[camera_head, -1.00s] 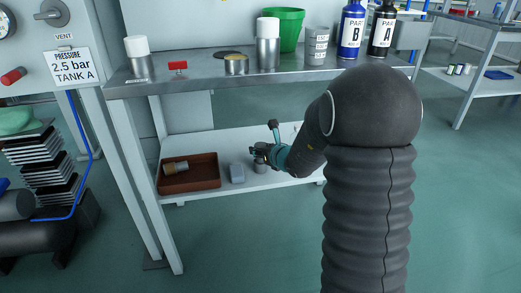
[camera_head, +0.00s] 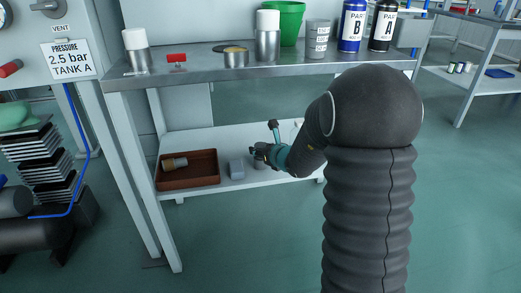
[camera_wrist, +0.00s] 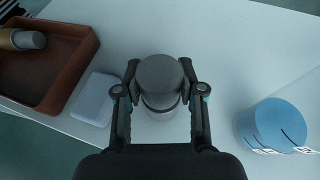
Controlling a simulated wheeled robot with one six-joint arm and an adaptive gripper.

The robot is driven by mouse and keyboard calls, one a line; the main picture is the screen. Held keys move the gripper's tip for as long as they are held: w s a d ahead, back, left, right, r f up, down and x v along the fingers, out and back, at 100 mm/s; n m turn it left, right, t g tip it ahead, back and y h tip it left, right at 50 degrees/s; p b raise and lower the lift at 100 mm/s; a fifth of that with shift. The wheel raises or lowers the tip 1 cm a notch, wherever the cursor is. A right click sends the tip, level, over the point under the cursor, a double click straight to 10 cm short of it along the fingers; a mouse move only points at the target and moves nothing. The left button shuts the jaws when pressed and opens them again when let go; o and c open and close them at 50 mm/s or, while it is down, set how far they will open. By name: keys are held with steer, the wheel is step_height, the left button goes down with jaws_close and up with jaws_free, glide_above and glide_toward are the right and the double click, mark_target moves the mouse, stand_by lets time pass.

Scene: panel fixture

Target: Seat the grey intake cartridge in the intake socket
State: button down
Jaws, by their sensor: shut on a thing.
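The grey cartridge (camera_wrist: 158,75) is a short round cylinder with a lighter band lower down, seen from above in the wrist view. My gripper (camera_wrist: 160,88) has its two fingers closed on its sides. In the head view, my gripper (camera_head: 258,152) is low over the shelf under the bench, with the grey cartridge (camera_head: 259,164) just below it, partly hidden. I cannot tell whether the cartridge touches the shelf. I cannot make out the intake socket in either view.
A brown tray (camera_head: 188,183) holding a tan and grey cylinder (camera_wrist: 28,40) stands left on the white shelf (camera_head: 210,142). A pale grey-blue block (camera_wrist: 93,98) lies between tray and gripper. A blue cylinder (camera_wrist: 272,125) stands right in the wrist view. The bench top (camera_head: 205,62) overhangs the shelf.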

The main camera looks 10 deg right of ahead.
steer(key=shift+f, duration=0.25)
steer(key=c, duration=0.6)
jaws_free()
